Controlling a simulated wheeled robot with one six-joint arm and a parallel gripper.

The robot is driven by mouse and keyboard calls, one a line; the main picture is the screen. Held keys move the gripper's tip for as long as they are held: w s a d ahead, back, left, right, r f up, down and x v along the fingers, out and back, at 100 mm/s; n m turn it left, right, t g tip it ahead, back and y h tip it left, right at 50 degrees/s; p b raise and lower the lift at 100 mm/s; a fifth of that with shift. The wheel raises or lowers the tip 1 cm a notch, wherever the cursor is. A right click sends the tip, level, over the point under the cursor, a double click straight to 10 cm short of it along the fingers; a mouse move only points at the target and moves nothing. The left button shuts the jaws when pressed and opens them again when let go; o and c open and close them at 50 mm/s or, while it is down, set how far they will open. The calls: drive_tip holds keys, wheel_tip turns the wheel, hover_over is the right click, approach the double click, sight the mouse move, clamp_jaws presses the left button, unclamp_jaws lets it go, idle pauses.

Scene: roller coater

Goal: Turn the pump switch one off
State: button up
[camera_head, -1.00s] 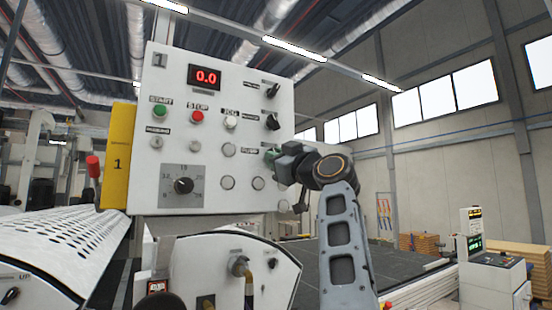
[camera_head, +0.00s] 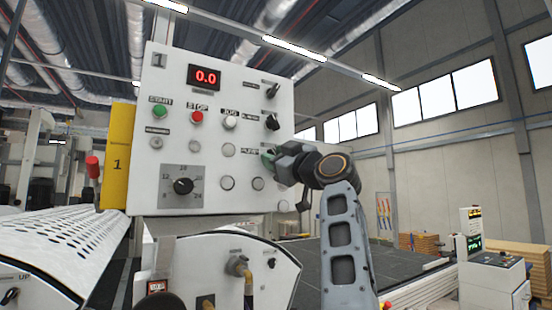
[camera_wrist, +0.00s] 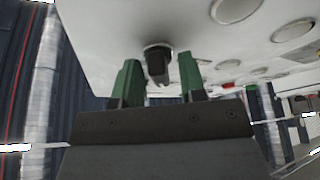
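The white control panel (camera_head: 213,120) marked 1 faces me in the head view. The black pump switch knob (camera_wrist: 158,66) shows in the wrist view, standing out from the panel between my two green fingers. My gripper (camera_wrist: 159,60) is open, with one finger on each side of the knob and a gap visible on both sides. In the head view my gripper (camera_head: 268,158) is at the panel's right edge, beside the pump label (camera_head: 250,150). It hides the knob there.
Two black rotary switches (camera_head: 272,121) sit above my gripper. The green start button (camera_head: 160,111), red stop button (camera_head: 197,117) and a dial (camera_head: 181,185) are to the left. Round blank covers (camera_head: 228,183) lie close below and left. Open room lies right of the panel.

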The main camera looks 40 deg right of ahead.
drive_tip(key=shift+b+v, duration=3.6)
drive_tip(key=shift+v, duration=3.3)
